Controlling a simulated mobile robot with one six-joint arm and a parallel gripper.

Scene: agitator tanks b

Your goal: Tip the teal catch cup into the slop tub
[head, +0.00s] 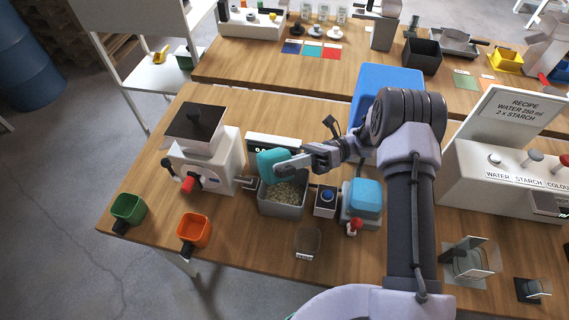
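The teal catch cup (270,162) is in my gripper (291,163), whose fingers are closed at its right side. The cup is tilted, and it is over the back left part of a grey open tub (282,210). I take this tub to be the slop tub; no label on it can be read. Pale granular stuff lies in the tub. The inside of the cup is hidden, and I see no stream falling from it.
A white machine with a dark top (203,150) stands left of the tub. A green cup (128,208) and an orange cup (194,231) are near the front left edge. A blue-topped device (362,197) is to the right.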

